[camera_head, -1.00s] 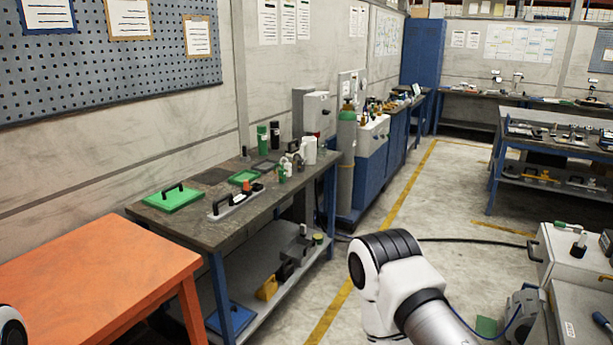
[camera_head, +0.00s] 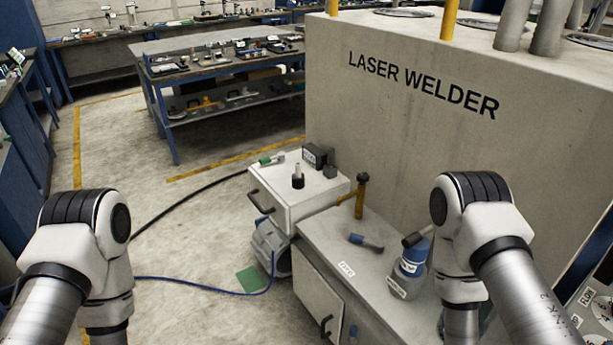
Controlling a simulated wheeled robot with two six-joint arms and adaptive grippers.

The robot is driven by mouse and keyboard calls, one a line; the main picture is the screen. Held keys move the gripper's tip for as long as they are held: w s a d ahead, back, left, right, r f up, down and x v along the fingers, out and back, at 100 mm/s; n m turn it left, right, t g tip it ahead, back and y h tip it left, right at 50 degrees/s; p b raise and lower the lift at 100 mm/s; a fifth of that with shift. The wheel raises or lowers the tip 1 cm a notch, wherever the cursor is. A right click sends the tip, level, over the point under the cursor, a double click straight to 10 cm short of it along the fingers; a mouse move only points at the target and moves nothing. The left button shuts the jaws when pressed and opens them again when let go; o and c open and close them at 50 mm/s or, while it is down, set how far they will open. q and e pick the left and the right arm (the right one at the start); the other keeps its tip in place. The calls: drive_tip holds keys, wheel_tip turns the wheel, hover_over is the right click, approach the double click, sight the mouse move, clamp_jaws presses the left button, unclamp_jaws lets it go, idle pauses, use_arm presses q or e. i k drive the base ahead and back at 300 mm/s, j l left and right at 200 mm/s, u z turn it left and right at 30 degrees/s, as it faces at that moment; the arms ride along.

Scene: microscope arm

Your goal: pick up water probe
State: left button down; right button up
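I cannot tell for certain which item is the water probe. On the white box (camera_head: 318,193) to the left are a green-ended stick (camera_head: 272,159) and a black and white upright piece (camera_head: 298,178). Links of both my arms show at left and right. Neither gripper is in view.
The big grey laser welder (camera_head: 450,140) blocks the space behind the cabinet. A black hose (camera_head: 185,203) and a blue cable (camera_head: 200,288) lie on the floor. A workbench (camera_head: 215,60) stands farther back. Floor at the left is open.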

sight(331, 151)
drive_tip(key=i+j+z, duration=0.7)
drive_tip(key=k+l+z, duration=0.1)
drive_tip(key=z, duration=1.2)
drive_tip(key=u, duration=1.45)
drive_tip(key=i+j, duration=0.15)
